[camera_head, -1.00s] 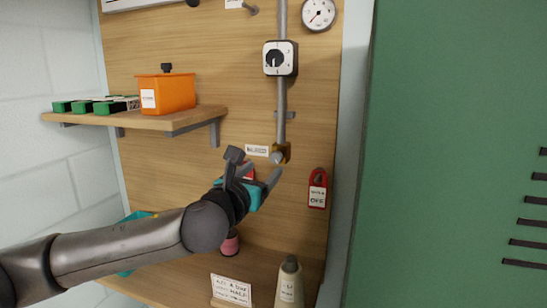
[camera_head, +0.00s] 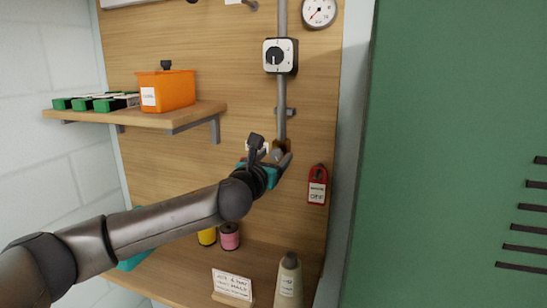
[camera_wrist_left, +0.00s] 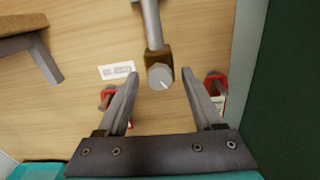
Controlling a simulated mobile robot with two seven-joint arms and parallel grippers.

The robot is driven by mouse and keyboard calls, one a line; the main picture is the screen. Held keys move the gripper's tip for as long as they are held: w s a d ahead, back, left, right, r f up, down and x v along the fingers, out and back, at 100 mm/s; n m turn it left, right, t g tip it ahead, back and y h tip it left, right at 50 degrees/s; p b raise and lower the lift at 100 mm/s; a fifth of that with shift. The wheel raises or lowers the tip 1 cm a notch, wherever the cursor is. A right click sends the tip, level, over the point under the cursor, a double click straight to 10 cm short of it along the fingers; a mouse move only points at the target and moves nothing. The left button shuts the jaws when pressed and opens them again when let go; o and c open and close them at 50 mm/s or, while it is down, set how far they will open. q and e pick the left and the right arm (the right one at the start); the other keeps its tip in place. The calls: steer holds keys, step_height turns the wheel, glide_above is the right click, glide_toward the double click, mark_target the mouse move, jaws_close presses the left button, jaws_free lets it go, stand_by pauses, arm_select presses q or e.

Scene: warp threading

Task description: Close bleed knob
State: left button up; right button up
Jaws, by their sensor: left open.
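The bleed knob (camera_wrist_left: 160,77) is a small grey round knob with a white line on its face. It sits on a brass fitting (camera_wrist_left: 157,58) at the lower end of a grey vertical pipe. In the left wrist view it lies between and a little beyond my open fingers (camera_wrist_left: 165,92), with a gap on each side. The white BLEED label (camera_wrist_left: 116,71) is beside it on the left. In the head view my left gripper (camera_head: 272,152) is at the knob (camera_head: 277,155) and partly covers it. My right gripper is out of view.
A red padlock tag (camera_head: 317,186) hangs right of the fitting. A dial switch (camera_head: 280,57) and a gauge (camera_head: 319,12) are above. A shelf (camera_head: 150,119) with an orange bin (camera_head: 166,91) is at left. Spools and a cone (camera_head: 289,283) stand below. A green cabinet (camera_head: 450,150) fills the right.

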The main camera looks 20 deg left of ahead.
arm_select(q)
jaws_close()
stand_by(0.4)
